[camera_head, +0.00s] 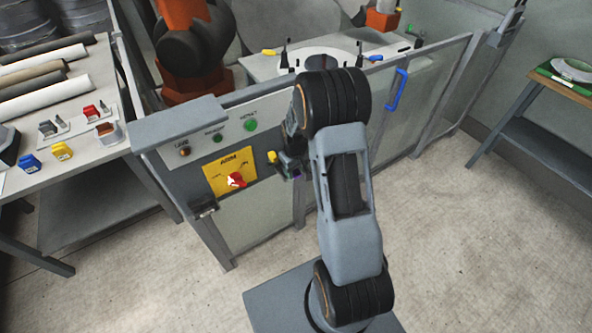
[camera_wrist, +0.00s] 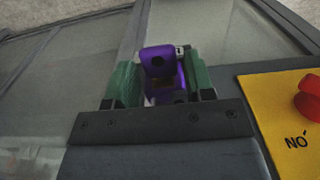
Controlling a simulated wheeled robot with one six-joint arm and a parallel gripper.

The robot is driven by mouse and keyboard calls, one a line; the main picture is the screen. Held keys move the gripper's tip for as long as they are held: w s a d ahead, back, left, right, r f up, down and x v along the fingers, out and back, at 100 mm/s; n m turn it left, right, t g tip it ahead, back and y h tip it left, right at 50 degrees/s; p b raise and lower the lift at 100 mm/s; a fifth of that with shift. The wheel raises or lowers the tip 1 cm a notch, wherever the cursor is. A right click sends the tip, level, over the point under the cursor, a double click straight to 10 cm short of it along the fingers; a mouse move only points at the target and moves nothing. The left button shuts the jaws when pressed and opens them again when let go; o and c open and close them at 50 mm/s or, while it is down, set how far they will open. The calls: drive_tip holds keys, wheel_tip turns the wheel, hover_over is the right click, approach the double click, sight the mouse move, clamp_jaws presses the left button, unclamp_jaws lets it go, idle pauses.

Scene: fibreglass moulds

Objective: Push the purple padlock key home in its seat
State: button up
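The purple padlock key (camera_wrist: 158,55) shows in the wrist view between the two green finger pads of my gripper (camera_wrist: 160,80). The pads are on either side of it and my gripper looks shut on it. Its upper part has a dark round hole. In the head view only a small purple spot (camera_head: 297,174) shows at my gripper (camera_head: 287,165), which is in front of the fence, right of the yellow ADIM panel (camera_head: 228,170). My arm hides much of this area. I cannot make out the key's seat in either view.
The panel carries a red rotary knob (camera_head: 236,180), also close at the right in the wrist view (camera_wrist: 308,98). A table (camera_head: 100,152) at left holds blue (camera_head: 30,162) and yellow (camera_head: 62,151) padlock-like items. A blue handle (camera_head: 397,90) is on the fence. Open floor lies right.

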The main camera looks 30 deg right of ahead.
drive_tip(key=shift+o, duration=1.3)
drive_tip(key=shift+r, duration=0.1)
wheel_tip(320, 180, up, 14)
drive_tip(key=shift+b, duration=0.35)
drive_tip(key=shift+f, duration=0.2)
